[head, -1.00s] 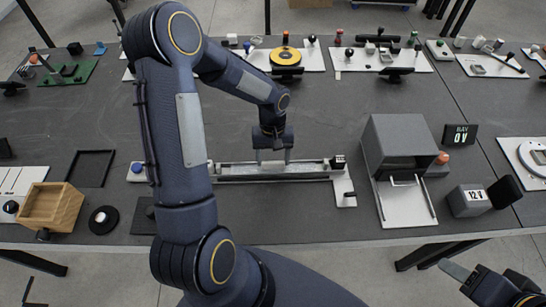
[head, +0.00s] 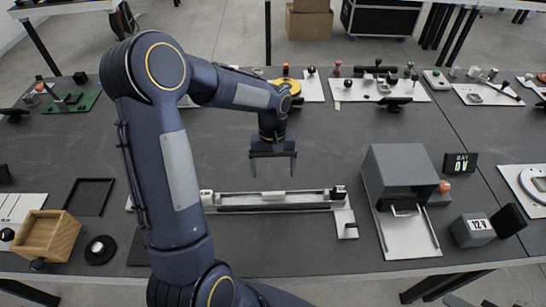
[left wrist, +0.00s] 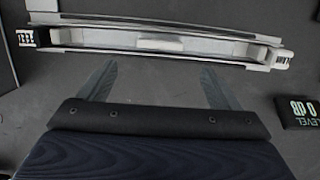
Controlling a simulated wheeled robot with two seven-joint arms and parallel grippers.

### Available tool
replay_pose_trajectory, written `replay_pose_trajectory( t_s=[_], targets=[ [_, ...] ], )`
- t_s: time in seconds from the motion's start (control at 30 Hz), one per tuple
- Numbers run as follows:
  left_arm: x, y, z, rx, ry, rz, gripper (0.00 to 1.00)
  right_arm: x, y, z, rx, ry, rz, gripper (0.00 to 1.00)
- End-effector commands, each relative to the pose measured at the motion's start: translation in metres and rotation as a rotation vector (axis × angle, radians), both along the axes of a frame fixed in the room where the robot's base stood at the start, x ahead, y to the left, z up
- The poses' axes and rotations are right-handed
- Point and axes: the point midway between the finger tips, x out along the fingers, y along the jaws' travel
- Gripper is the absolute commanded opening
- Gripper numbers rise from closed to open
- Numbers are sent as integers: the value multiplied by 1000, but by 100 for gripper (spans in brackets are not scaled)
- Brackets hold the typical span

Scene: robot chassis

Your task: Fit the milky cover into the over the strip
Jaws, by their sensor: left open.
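A long, narrow light fixture (head: 340,205) lies across the front of the table, with a dark strip along its front side. It also spans the top of the left wrist view (left wrist: 262,53). A small whitish block (left wrist: 160,44) sits mid-length in its channel and shows in the head view (head: 275,196). I cannot tell clearly which pale part is the milky cover; a pale lengthwise piece shows in the channel. My left gripper (head: 273,168) is open and empty above the fixture's middle, fingers apart from it (left wrist: 159,75). Only a sliver of my right gripper (head: 456,300) shows at the bottom edge.
A grey box-like device (head: 402,160) stands right of the fixture, with a 12 V block (head: 473,230) beyond it. A wooden box (head: 46,236), black frame (head: 89,196) and black disc (head: 100,249) lie left. The table behind the fixture is largely clear.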

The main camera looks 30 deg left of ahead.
Motion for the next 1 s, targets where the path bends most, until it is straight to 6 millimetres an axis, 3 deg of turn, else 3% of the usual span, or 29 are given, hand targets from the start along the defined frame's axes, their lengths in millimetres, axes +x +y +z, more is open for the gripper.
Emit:
replay_pose_trajectory(
  t_s=[0.1, 0.3, 0.43, 0.57, 0.7, 0.9, 1.0],
  targets=[
    [5, 2, 22, 0, -5, -1, 84, 0, 0, -2, 0, 0, 0, 49],
    [6, 4, 43, -2, -3, -1, 84, 0, 0, -2, 0, 0, 0, 49],
    [-6, 4, 64, -14, -50, -26, 84, 0, 0, -2, 0, 0, 0, 49],
    [-41, -1, 100, -47, -171, -88, 84, 0, 0, -2, 0, 0, 0, 49],
    [-94, -14, 130, -92, -346, -176, 84, 0, 0, -2, 0, 0, 0, 49],
    [-157, -36, 140, -136, -586, -283, 84, 0, 0, -2, 0, 0, 0, 49],
    [-176, -46, 137, -148, -673, -321, 84, 0, 0, -2, 0, 0, 0, 49]
  ],
)
